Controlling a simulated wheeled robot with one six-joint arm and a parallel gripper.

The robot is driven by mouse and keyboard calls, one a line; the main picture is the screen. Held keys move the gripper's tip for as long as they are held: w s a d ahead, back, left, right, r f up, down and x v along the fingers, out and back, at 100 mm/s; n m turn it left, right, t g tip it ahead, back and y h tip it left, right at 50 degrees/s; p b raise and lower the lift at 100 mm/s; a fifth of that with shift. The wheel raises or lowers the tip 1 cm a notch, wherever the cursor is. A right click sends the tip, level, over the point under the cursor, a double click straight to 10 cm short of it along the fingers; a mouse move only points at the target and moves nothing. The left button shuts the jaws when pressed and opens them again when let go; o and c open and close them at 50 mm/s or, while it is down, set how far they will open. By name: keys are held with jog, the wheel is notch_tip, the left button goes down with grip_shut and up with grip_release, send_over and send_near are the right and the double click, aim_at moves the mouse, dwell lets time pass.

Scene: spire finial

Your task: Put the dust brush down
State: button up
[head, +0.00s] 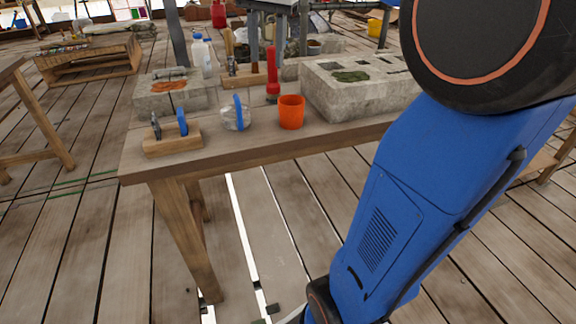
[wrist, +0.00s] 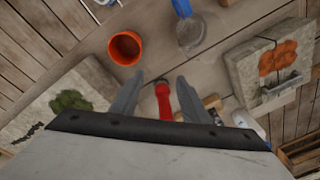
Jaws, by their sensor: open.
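My gripper (wrist: 160,98) is open in the wrist view, with nothing held between its fingers. A red upright tool (wrist: 163,99) shows between the fingertips, below or beyond them; it also stands on the table in the head view (head: 272,75). A blue-handled piece with a pale, clear-looking body (head: 237,113) rests on the table left of the orange cup; it shows in the wrist view too (wrist: 188,28). I cannot tell whether it is the dust brush. A wooden-handled tool (head: 229,46) stands farther back and may be a brush.
The wooden table (head: 140,172) also holds an orange cup (head: 291,112), a wooden block (head: 173,141) with a blue piece, a stone with an orange patch (head: 155,98), and a mossy stone block (head: 330,100). Bare tabletop shows along the front edge.

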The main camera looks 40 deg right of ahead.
jog(key=s+a+f+n+t, duration=0.1)
jog(key=s+a+f+n, duration=0.3)
jog(key=s+f, duration=0.7)
jog(key=s+a+f+n+t, duration=0.2)
jog(key=s+a+f+n, duration=0.3)
jog(key=s+f, duration=0.6)
notch_tip(320, 180, down, 2)
jog(key=shift+a+f+n, duration=0.1)
jog(key=shift+a+n, duration=0.05)
jog(key=shift+n, duration=0.95)
